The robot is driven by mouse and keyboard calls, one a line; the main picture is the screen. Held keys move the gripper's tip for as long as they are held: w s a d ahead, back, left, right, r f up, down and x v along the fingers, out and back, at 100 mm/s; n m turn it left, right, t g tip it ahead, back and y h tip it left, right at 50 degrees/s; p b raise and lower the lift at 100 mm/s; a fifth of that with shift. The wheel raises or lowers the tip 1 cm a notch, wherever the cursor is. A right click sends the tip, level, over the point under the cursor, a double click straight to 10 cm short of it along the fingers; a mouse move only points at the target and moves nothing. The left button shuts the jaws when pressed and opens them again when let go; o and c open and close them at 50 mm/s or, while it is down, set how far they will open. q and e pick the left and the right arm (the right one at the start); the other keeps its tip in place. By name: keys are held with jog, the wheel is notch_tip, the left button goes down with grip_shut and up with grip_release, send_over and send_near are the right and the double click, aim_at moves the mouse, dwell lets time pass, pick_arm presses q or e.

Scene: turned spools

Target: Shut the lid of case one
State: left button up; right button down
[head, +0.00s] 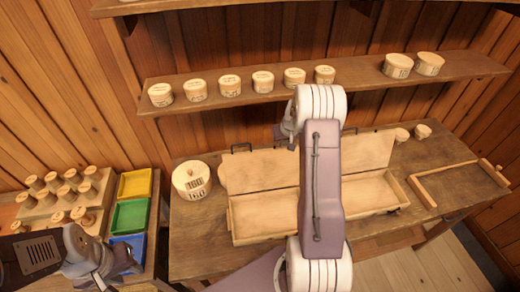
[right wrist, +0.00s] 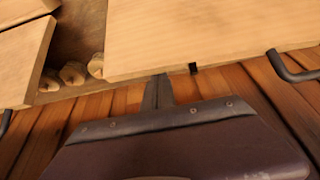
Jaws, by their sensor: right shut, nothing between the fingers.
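Two shallow wooden cases stand side by side on the table, both lids raised at the back. The left case (head: 265,233) has its lid (head: 258,170) behind it; the right case (head: 380,204) has its lid (head: 362,151) behind it. I see no numbers telling which is case one. My right arm crosses in front and hides parts of both. My right gripper (head: 284,137) is shut and empty near the left lid's top right. In the right wrist view, its fingers (right wrist: 158,92) are by the edge of a wooden panel (right wrist: 200,38); contact is unclear. My left gripper (head: 98,274) is low at left, its jaw opening unclear.
Several round boxes stand on the shelf (head: 440,72) above. A numbered round box (head: 192,181) stands left of the cases, two small pots (head: 412,134) behind right. A wooden frame (head: 428,193) lies at right. Spools and coloured trays (head: 131,216) are at left.

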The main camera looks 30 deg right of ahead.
jog(key=shift+f+b, duration=1.25)
jog(key=shift+f, duration=0.3)
jog(key=shift+s+a+b, duration=0.5)
jog(key=shift+s+b, duration=0.45)
jog(key=shift+s, duration=0.4)
jog(key=shift+s+a+b, duration=0.45)
jog(key=shift+s+b, duration=0.45)
jog(key=shift+s, duration=0.4)
jog(key=shift+s+a+b, duration=0.5)
jog(key=shift+s+b, duration=0.45)
jog(key=shift+s, duration=0.4)
jog(key=shift+r, duration=0.2)
notch_tip(320, 180, up, 8)
jog(key=p, duration=0.7)
send_over(285, 167)
jog(key=s, duration=0.2)
jog(key=shift+a, duration=0.3)
